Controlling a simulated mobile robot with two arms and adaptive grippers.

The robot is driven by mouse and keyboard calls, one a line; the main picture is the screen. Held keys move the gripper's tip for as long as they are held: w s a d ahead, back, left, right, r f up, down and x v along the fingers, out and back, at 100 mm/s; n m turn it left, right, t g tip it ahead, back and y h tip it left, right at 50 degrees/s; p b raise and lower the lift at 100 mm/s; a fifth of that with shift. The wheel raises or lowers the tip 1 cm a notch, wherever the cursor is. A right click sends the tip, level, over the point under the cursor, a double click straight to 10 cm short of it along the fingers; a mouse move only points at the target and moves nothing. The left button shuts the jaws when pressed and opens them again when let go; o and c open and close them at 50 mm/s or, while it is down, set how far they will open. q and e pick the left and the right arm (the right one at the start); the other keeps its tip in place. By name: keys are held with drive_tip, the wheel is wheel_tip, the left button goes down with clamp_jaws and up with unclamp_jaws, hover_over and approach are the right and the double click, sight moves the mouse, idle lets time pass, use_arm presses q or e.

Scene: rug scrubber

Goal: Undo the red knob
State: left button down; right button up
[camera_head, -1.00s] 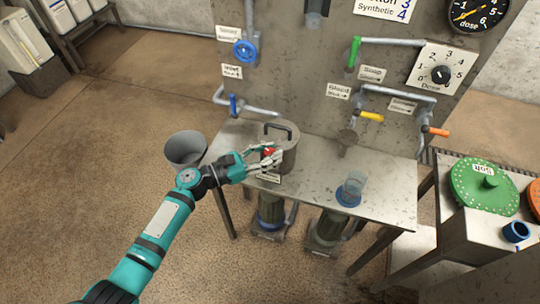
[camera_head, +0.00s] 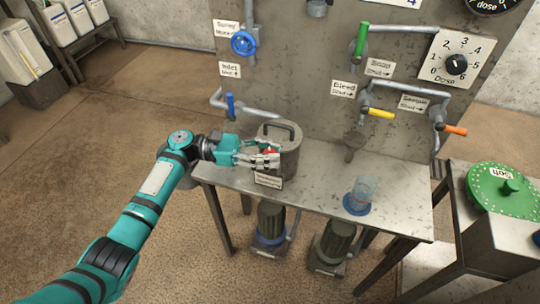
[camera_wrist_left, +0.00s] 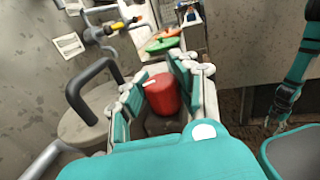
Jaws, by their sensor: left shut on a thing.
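The red knob (camera_wrist_left: 161,94) sits on the side of a grey lidded pot (camera_head: 285,152) that stands on the metal table. My left gripper (camera_head: 265,158) reaches in from the left and is shut on the red knob, with its fingers on both sides of it. In the head view only a small part of the knob (camera_head: 271,150) shows behind the fingers. The pot's dark bar handle (camera_wrist_left: 88,88) shows to the left of the fingers in the left wrist view. My right gripper is not in the head view.
The metal table (camera_head: 330,205) also holds a glass on a blue base (camera_head: 361,193). A panel behind carries a blue wheel valve (camera_head: 243,43), a green handle (camera_head: 361,38), yellow and orange levers and a dose dial (camera_head: 456,64). Two pumps (camera_head: 271,221) stand below.

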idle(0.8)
use_arm(q)
drive_tip(key=c, duration=0.9)
unclamp_jaws()
drive_tip(key=shift+c, duration=0.2)
drive_tip(key=shift+a, duration=0.1)
drive_tip(key=w+a, duration=0.1)
drive_tip(key=a, duration=1.1)
drive_tip(key=shift+w, duration=0.25)
